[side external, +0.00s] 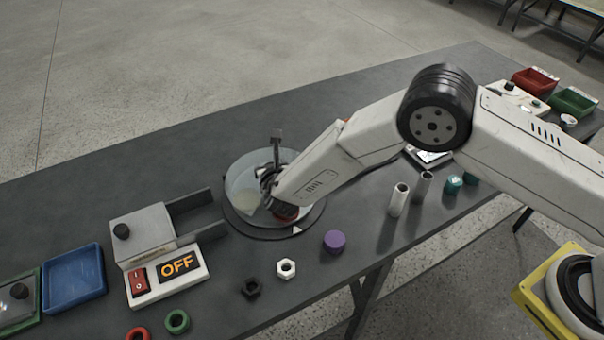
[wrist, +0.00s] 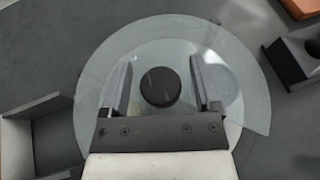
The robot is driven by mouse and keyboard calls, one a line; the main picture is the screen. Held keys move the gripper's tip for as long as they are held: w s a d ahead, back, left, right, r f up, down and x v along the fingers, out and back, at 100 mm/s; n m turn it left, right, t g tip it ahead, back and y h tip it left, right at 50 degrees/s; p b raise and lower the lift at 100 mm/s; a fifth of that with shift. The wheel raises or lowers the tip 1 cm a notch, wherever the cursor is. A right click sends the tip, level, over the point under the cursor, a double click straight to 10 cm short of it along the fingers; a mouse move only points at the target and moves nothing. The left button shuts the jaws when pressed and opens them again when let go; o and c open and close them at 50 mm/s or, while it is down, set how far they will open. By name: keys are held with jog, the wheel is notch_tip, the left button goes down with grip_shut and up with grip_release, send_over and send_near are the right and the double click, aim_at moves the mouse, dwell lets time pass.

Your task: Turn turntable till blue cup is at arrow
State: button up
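The turntable is a round, clear-covered disc on a dark base (side external: 240,228), left of centre in the side view. Its clear cover (wrist: 240,90) fills the middle of the wrist view, with a round black knob (wrist: 160,87) at its centre. My gripper (wrist: 160,64) is over the cover, one finger on each side of the knob with gaps between. A white arrow mark (side external: 297,230) is on the base's front edge. I cannot make out a blue cup; my arm hides part of the disc.
A box with a slotted bay (side external: 145,232) and an OFF sign (side external: 177,265) stands left of the turntable. A purple cylinder (side external: 334,241), white nut (side external: 286,268) and black nut (side external: 251,288) lie in front. Upright tubes (side external: 399,199) stand to the right. The table behind is clear.

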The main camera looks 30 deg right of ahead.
grip_shut()
jog(key=shift+m+h, duration=0.8)
jog(key=shift+h, duration=0.2)
jog(key=shift+m+g+h, duration=1.3)
jog(key=shift+m+h, duration=0.4)
jog(key=shift+d+m+g+h, duration=0.1)
jog(key=shift+m+g+h, duration=0.2)
jog(key=shift+m, duration=0.1)
jog(key=shift+s+r+m+g+h, duration=0.1)
jog(key=shift+m+g+h, duration=1)
jog(key=shift+m+g, duration=0.35)
jog(key=shift+o, duration=1)
grip_release()
